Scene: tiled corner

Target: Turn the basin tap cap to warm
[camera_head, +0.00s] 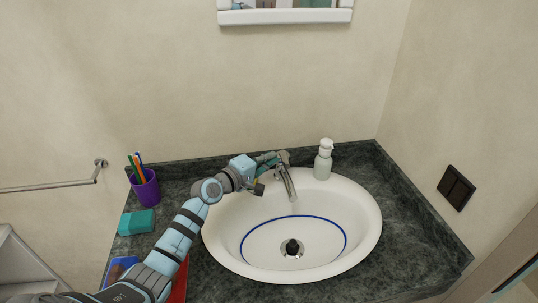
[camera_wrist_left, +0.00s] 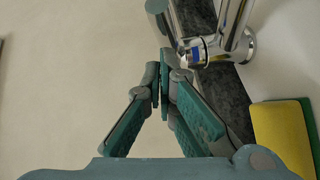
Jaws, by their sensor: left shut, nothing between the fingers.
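The chrome basin tap (camera_head: 288,182) stands at the back rim of the white oval basin (camera_head: 370,222). My left gripper (camera_head: 277,158) is at the top of the tap, coming in from the left, and partly covers it there. In the left wrist view the tap (camera_wrist_left: 235,40) is at the upper right, with a blue mark on its chrome end. The shut, empty fingertips of my left gripper (camera_wrist_left: 164,68) are just beside that end. I cannot tell whether they touch it. My right gripper is not in view.
A white soap dispenser (camera_head: 323,160) stands right of the tap. A purple cup with brushes (camera_head: 147,188) and a teal block (camera_head: 136,222) are on the dark counter at left. A yellow and green sponge (camera_wrist_left: 283,135) shows in the wrist view. Walls close the back and right.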

